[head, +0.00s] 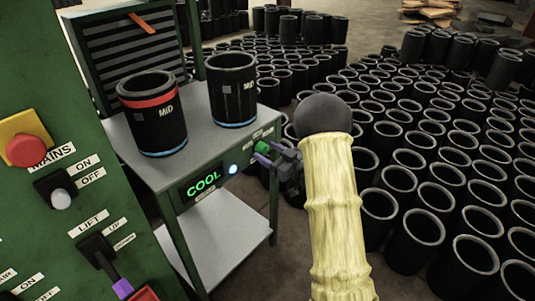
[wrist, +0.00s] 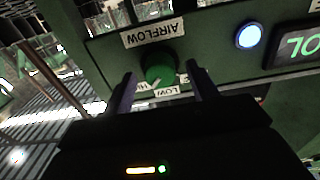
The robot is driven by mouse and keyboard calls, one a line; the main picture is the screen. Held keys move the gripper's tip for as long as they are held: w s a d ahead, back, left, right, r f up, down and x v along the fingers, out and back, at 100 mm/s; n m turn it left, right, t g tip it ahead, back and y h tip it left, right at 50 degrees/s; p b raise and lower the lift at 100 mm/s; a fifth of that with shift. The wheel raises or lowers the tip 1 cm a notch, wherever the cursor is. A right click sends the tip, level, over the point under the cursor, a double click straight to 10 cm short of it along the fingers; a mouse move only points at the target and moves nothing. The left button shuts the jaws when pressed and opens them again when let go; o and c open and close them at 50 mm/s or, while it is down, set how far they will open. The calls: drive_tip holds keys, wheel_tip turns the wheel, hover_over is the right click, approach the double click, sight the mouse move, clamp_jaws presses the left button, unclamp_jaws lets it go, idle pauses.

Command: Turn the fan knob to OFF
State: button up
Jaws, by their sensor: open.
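The fan knob is a round green knob (wrist: 160,67) under an AIRFLOW label (wrist: 153,33) in the wrist view, which shows the panel upside down. Its white pointer mark points down and slightly left in that view, near the HI and LOW labels. An OFF label cannot be made out. My gripper (wrist: 161,78) is open, one finger on either side of the knob, with gaps visible; contact cannot be told.
A lit COOL display (head: 204,184) and a glowing button (head: 232,169) sit left of my gripper on the grey cart (head: 196,128). Two black MID sleeves stand on top. A green control panel (head: 55,120) is at left. Many black sleeves crowd the floor at right.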

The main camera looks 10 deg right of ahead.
drive_tip(key=shift+w+a, duration=0.2)
drive_tip(key=shift+w, duration=0.1)
drive_tip(key=c, duration=1)
